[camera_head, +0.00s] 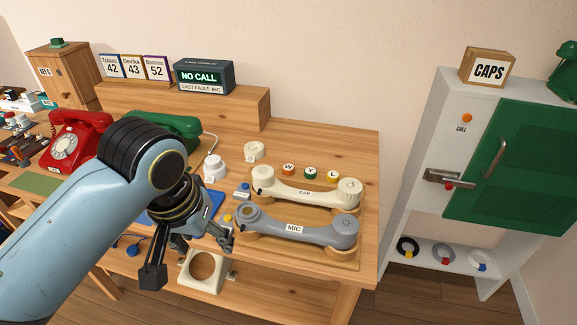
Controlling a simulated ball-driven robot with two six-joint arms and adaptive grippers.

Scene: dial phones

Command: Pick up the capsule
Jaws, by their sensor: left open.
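No object is labelled as the capsule, and I cannot tell which one it is. Small round pieces that could be it are a white knob-like piece (215,168) and a cream round piece (254,151) on the table. A grey handset marked MIC (310,231) lies on a wooden cradle, with a cream handset marked EAR (305,191) behind it. My left gripper (190,256) is open and empty, pointing down at the table's front edge, left of the grey handset. Its wrist hides part of the blue mat (208,212). My right gripper is not in view.
Small round caps marked W, Y and L (310,174) sit behind the cream handset. A red phone (66,145) and a green phone (180,126) stand to the left. A white cabinet with a green door (520,165) stands right, beyond a gap.

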